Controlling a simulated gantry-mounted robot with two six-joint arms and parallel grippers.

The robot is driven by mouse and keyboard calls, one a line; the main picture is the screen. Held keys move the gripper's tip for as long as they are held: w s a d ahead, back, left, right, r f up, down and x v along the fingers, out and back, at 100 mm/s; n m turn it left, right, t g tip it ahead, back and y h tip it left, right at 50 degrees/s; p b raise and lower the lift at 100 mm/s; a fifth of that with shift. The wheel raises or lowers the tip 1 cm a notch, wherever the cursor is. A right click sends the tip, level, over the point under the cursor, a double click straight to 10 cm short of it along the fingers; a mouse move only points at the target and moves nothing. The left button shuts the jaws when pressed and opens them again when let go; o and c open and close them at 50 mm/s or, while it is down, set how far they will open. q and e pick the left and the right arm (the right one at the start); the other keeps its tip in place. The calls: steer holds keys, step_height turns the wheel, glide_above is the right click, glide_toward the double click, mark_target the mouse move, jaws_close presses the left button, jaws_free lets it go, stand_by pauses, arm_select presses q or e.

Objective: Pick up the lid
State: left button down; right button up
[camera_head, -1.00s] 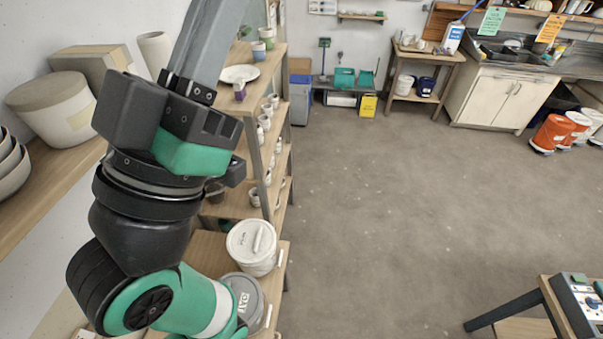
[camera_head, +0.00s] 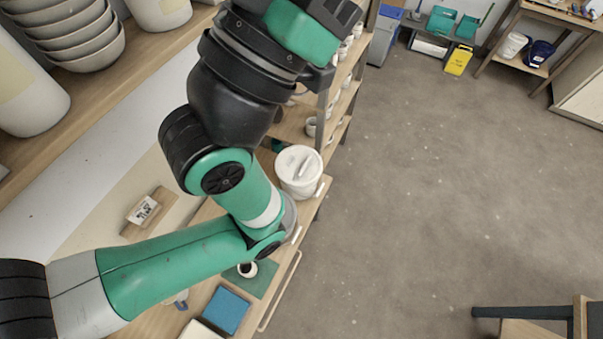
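A white, round lid (camera_head: 299,162) with a raised bar handle sits on a white bucket (camera_head: 300,188) on the wooden shelf at centre. A second, grey bucket (camera_head: 290,212) in front of it is mostly hidden behind my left arm. My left arm comes in from the lower left, bends beside the buckets and rises past them to the top edge. Its fingers are out of the picture, so what it holds cannot be seen. My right gripper is not in view.
Several stacked bowls (camera_head: 85,38) and white vessels stand on the upper shelf (camera_head: 75,110) at left. Below my arm lie a blue square (camera_head: 226,311) and a small white cup (camera_head: 247,269). The floor (camera_head: 430,200) at right is clear. A table (camera_head: 540,328) edges in at lower right.

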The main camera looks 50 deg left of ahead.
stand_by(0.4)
arm_select(q)
steer(key=c, duration=0.8)
jaws_free()
